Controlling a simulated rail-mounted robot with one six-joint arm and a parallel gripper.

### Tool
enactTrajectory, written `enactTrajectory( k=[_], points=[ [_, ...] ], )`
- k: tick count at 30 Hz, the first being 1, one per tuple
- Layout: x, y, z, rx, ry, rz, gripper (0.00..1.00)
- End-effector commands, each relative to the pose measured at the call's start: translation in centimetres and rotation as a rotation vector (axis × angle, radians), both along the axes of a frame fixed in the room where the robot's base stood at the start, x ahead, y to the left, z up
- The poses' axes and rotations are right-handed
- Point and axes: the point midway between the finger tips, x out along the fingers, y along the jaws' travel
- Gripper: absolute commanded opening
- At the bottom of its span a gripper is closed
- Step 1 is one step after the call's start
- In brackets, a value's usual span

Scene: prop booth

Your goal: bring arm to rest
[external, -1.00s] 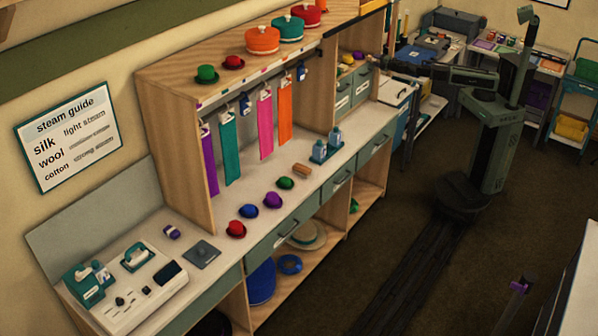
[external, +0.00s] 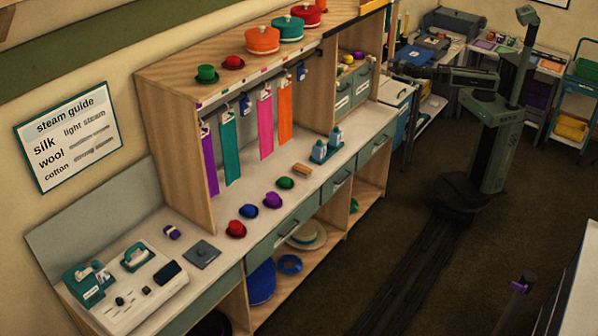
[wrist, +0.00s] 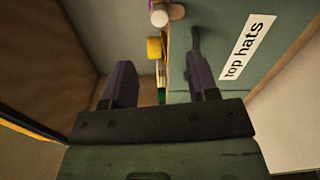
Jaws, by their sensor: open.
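My gripper (wrist: 160,82) is open, with two dark fingers apart and nothing between them. In the wrist view a grey-green drawer front (wrist: 225,60) with a "top hats" label lies behind and beside the right finger. In the external view my arm (external: 455,75) reaches left from its column (external: 500,150), roughly level, toward the right end of the shelf unit. The gripper end is small and dark there, so its fingers are hard to make out.
The wooden shelf unit (external: 172,135) holds hats, hanging ribbons and small labelled drawers (external: 362,82). In the wrist view a yellow item (wrist: 154,47) and a pale cylinder (wrist: 160,17) are beyond the fingers. A blue-and-white cabinet (external: 396,110) stands below the arm. Floor around the rail (external: 405,275) is open.

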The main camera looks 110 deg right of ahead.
Motion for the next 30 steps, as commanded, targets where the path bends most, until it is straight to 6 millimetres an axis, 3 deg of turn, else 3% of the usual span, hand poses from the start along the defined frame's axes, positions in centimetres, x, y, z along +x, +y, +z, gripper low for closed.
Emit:
enactTrajectory(
  k=[4,6,7,8,9,11,12,16,18,20,24,30],
  points=[
    [-2.6,-1.3,-1.5,0.152,-0.089,-0.171,0.54],
    [-5.2,-1.1,-4.3,0.366,-0.172,-0.333,0.54],
    [-5.9,0.0,-6.0,0.481,-0.198,-0.400,0.54],
    [-6.5,1.8,-7.9,0.610,-0.214,-0.466,0.54],
    [-6.9,5.0,-10.4,0.786,-0.209,-0.545,0.54],
    [-7.3,10.3,-13.3,1.014,-0.159,-0.630,0.54],
    [-7.5,14.1,-14.8,1.148,-0.104,-0.670,0.54],
    [-8.4,25.8,-17.0,1.468,0.134,-0.721,0.54],
    [-8.9,30.6,-17.2,1.558,0.248,-0.699,0.54],
    [-9.0,33.7,-17.2,1.584,0.308,-0.652,0.54],
    [-8.8,36.0,-17.2,1.565,0.351,-0.604,0.54],
    [-8.8,36.0,-17.2,1.564,0.350,-0.603,0.54]
  ],
)
